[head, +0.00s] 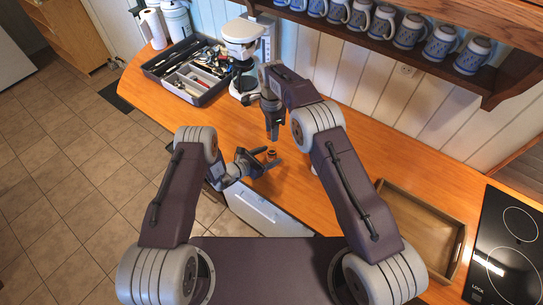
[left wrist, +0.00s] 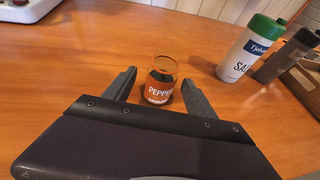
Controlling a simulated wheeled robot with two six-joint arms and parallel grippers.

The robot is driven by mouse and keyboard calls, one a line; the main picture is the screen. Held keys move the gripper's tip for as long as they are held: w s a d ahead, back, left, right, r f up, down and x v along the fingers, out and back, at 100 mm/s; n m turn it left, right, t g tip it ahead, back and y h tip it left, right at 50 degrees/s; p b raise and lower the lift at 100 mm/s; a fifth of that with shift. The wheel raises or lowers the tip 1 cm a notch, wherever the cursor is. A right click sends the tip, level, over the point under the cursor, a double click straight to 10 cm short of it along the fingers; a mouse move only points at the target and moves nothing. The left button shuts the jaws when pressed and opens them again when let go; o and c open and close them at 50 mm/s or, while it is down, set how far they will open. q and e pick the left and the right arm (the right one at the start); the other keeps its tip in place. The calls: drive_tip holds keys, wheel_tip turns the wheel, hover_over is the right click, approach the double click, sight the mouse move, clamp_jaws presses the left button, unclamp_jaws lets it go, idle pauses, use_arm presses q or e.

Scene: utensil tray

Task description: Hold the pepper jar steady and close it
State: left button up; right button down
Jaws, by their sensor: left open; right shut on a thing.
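The pepper jar (left wrist: 160,84) is a small clear jar with a red label and dark contents. It stands upright on the wooden counter with no lid on it. My left gripper (left wrist: 155,90) is open, with a finger on each side of the jar and visible gaps between. In the head view the jar (head: 271,155) stands between the fingers of my left gripper (head: 264,163). My right gripper (head: 273,134) points down above and behind the jar in the head view. It is shut on a small dark thing, probably the lid, mostly hidden by the fingers.
A salt shaker (left wrist: 240,55) with a green top and a dark cylinder (left wrist: 284,58) stand right of the jar in the left wrist view. A utensil tray (head: 205,97), a white appliance (head: 242,32), a wooden tray (head: 458,250) and a cooktop (head: 495,285) are farther off.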

use_arm(q)
drive_tip(key=shift+x, duration=1.05)
use_arm(e)
drive_tip(key=shift+w+d+f, duration=0.1)
drive_tip(key=shift+w+d, duration=0.1)
use_arm(q)
drive_tip(key=shift+s, duration=0.1)
drive_tip(key=shift+c, duration=0.7)
use_arm(e)
drive_tip(key=shift+s+a, duration=0.1)
use_arm(q)
clamp_jaws()
use_arm(e)
hover_over(272, 148)
drive_tip(key=shift+f, duration=2.45)
drive_tip(key=shift+f, duration=0.9)
drive_tip(key=shift+f, duration=0.55)
